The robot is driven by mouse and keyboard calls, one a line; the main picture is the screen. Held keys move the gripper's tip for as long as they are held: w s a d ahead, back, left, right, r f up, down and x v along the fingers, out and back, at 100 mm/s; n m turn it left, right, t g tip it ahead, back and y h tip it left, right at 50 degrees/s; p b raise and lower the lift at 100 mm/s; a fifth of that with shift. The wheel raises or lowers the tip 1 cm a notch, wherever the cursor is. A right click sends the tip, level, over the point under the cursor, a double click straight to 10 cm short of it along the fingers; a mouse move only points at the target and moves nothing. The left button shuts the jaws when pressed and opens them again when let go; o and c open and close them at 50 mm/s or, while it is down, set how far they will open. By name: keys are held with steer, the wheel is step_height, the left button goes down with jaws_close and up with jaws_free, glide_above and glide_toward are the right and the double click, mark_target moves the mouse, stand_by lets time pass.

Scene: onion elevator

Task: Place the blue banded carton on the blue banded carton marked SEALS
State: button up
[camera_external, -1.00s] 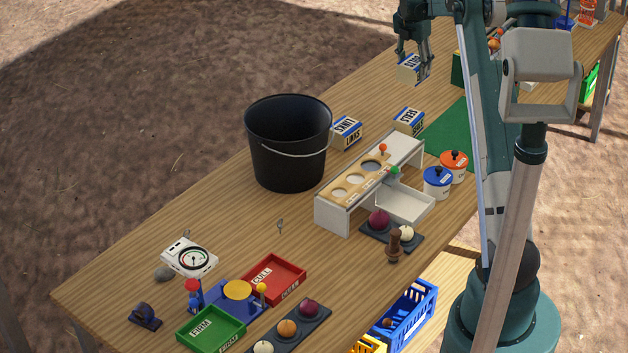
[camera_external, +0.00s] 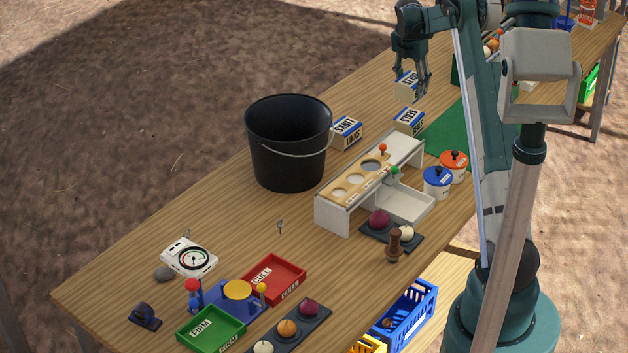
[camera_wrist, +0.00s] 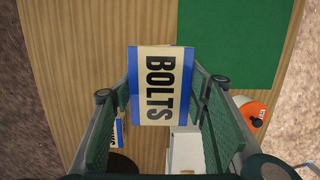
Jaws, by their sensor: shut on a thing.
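My gripper (camera_external: 413,84) is shut on a cream and blue banded carton (camera_external: 405,88) and holds it above the table. In the wrist view this carton (camera_wrist: 160,85) reads BOLTS and sits between the two green fingers. The blue banded carton marked SEALS (camera_external: 408,121) stands on the table, just below the held carton in the external view, with a gap that I cannot judge exactly. SEALS cannot be made out in the wrist view, where the held carton blocks much of what is below it.
A blue banded carton marked LINKS (camera_external: 346,132) stands to the left, beside a black bucket (camera_external: 288,145). A white rack with holes (camera_external: 368,180) is in front of SEALS. Orange-lidded (camera_external: 453,166) and blue-lidded (camera_external: 437,182) pots and a green mat (camera_external: 447,131) lie to the right.

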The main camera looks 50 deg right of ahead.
mark_target(409, 81)
steer(key=shift+f, duration=2.05)
steer(key=shift+f, duration=0.1)
steer(key=shift+f, duration=1.75)
steer(key=shift+f, duration=0.15)
steer(key=o, duration=1)
steer(key=r, duration=0.4)
steer(key=a+r, duration=0.1)
steer(key=r, duration=0.3)
steer(key=a+r, duration=0.1)
steer(key=r, duration=0.3)
steer(key=shift+r, duration=0.1)
